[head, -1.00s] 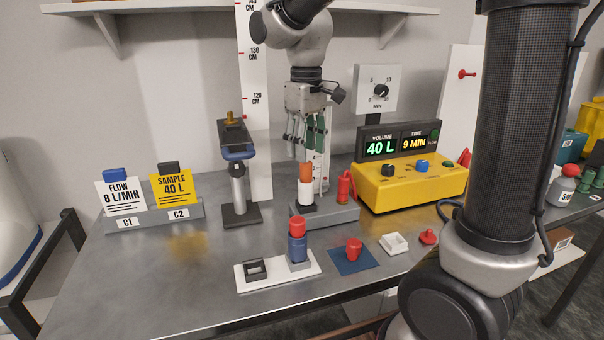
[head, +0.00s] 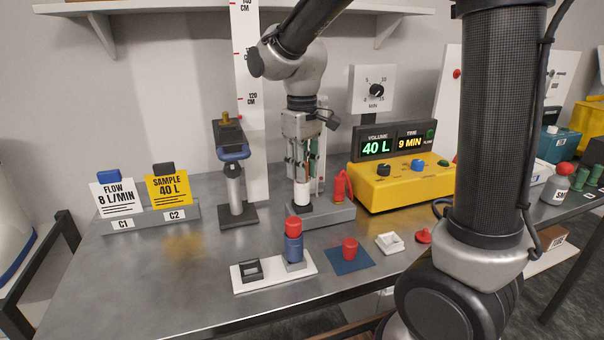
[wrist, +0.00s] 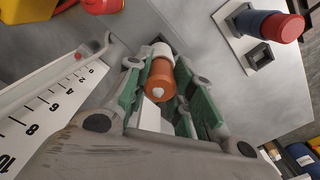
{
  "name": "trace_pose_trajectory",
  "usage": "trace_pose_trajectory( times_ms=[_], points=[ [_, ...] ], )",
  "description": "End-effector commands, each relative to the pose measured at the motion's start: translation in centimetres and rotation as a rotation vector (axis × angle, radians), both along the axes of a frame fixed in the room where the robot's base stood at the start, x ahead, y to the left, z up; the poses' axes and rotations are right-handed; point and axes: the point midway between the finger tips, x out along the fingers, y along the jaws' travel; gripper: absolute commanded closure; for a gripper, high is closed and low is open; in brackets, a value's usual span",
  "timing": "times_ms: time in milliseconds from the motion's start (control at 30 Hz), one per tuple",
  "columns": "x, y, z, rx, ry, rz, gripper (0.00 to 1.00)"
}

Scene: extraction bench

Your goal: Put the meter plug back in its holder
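An orange-topped white cylinder (head: 302,192) stands upright on a grey base (head: 328,214) beside a scaled meter panel. Its orange top (wrist: 160,75) shows in the wrist view. My gripper (head: 303,170) points down over it, with the green-padded fingers on either side of the orange top. The fingers look spread, with a small gap at the left side. No label marks the meter plug or its holder. A red piece (head: 350,248) stands on a blue mat (head: 367,260). A red knobbed piece (head: 424,236) lies beside a white square dish (head: 398,249).
A white plate (head: 240,284) bears a red-capped blue bottle (head: 294,243) and an empty dark square socket (head: 250,268). A clamp stand (head: 236,214) is left. The front left bench is clear.

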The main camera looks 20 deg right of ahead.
Motion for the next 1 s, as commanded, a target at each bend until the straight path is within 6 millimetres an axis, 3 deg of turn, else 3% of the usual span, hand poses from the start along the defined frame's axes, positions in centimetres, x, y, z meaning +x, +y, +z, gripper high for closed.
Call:
trace_pose_trajectory(
  times_ms=[67,1000],
  points=[
    [0.0,0.0,0.0,0.0,0.0,0.0,1.0],
    [0.0,0.0,2.6,0.0,-0.001,0.0,1.0]
  ],
)
